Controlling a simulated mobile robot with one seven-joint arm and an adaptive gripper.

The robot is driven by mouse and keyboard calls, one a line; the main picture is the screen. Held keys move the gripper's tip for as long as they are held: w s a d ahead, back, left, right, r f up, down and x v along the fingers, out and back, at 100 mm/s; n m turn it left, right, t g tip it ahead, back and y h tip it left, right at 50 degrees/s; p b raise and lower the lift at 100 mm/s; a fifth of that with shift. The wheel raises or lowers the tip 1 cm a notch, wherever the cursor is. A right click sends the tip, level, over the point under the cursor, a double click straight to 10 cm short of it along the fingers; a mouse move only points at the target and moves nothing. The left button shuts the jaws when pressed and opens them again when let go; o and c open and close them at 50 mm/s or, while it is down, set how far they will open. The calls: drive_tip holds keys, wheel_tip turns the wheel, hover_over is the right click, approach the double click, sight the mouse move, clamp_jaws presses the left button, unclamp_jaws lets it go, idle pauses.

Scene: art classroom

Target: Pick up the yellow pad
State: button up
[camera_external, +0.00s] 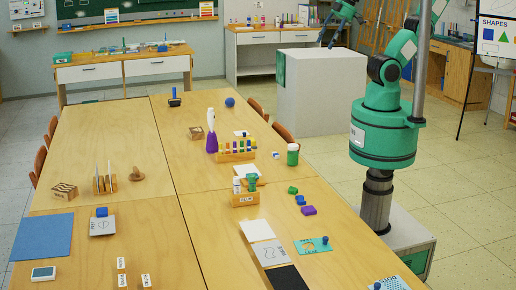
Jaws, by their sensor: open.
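I cannot make out a clearly yellow pad in this view. The flat items on the near half of the table include a cream-white sheet (257,230), a grey printed sheet (270,252), a teal card (314,245) and a large blue sheet (43,238). My gripper (329,42) is small at the top of the picture, with dark open fingers and nothing seen between them. It hangs in front of the far side of the room, well above and away from the items on the table.
The long wooden table (130,200) holds a glue caddy (245,198), a marker rack (236,156), a purple-and-white bottle (212,135), a green-and-white jar (293,154) and a purple block (308,210). A white plinth (318,95) stands behind. The table's left-middle surface is mostly bare.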

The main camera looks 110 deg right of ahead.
drive_tip(key=o, duration=0.5)
drive_tip(key=w+d+f+h+p, duration=0.1)
drive_tip(key=w+d+f, duration=0.3)
drive_tip(key=w+d, duration=0.3)
drive_tip(key=w+d+f+m+h+p, duration=0.1)
drive_tip(key=w+d+f+h, duration=0.1)
drive_tip(key=w+d+f, duration=0.35)
drive_tip(key=w+d+f+h+p, duration=0.1)
drive_tip(key=w+d+f, duration=0.2)
drive_tip(key=w+d, duration=0.5)
drive_tip(key=d+f+y+p, duration=0.1)
drive_tip(key=d+f+y, duration=0.1)
drive_tip(key=f, duration=1.1)
drive_tip(key=d+f+g+y, duration=0.1)
drive_tip(key=d+f, duration=0.4)
drive_tip(key=f, duration=0.9)
drive_tip(key=shift+y+p, duration=0.35)
drive_tip(key=shift+y, duration=0.05)
